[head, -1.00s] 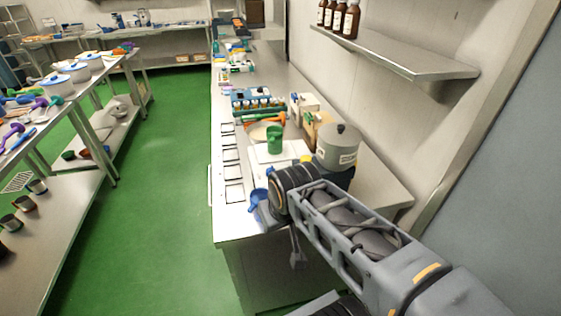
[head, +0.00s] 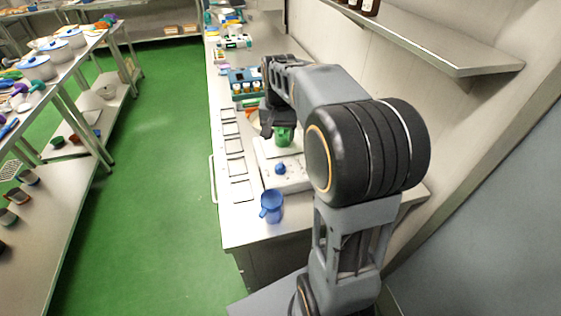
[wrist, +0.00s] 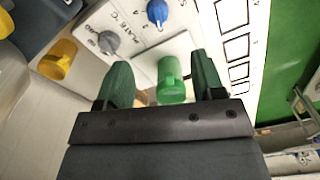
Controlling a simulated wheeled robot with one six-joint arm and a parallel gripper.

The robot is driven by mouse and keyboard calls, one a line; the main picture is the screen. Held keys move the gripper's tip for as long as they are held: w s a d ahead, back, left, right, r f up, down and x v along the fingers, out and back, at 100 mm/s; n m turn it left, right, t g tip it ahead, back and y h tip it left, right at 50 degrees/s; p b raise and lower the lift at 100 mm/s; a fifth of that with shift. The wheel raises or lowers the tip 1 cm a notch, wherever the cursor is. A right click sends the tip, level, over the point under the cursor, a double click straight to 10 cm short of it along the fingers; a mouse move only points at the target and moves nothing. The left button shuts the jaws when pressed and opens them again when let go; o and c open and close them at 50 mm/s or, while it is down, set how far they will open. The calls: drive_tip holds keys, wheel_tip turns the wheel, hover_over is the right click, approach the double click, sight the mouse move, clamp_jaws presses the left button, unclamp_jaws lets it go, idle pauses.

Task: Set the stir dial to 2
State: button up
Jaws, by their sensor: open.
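The white plate unit (head: 296,184) stands on the steel bench. Its blue dial (head: 280,168) shows in the head view and also in the wrist view (wrist: 157,12), with small numbers beside it; its exact setting is too small to tell. A grey dial (wrist: 108,42) marked "PLATE °C" sits beside it.
A blue mug (head: 271,206) stands near the bench's front edge, and a yellow mug (wrist: 58,60) shows in the wrist view. Square outlines (head: 235,166) run along the bench's left edge. A blue rack (head: 240,85) is farther back. A wall shelf (head: 440,45) overhangs at right.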

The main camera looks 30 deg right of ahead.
sight(281, 162)
drive_tip(key=shift+m, duration=0.3)
drive_tip(key=f, duration=0.4)
drive_tip(key=w+f+p, duration=0.1)
drive_tip(key=f, duration=0.4)
drive_tip(key=d+f, duration=0.1)
drive_tip(key=f, duration=0.4)
drive_tip(key=shift+w+d+f, duration=0.1)
drive_tip(key=shift+w, duration=0.05)
drive_tip(key=shift+c, duration=0.2)
drive_tip(key=c, duration=0.8)
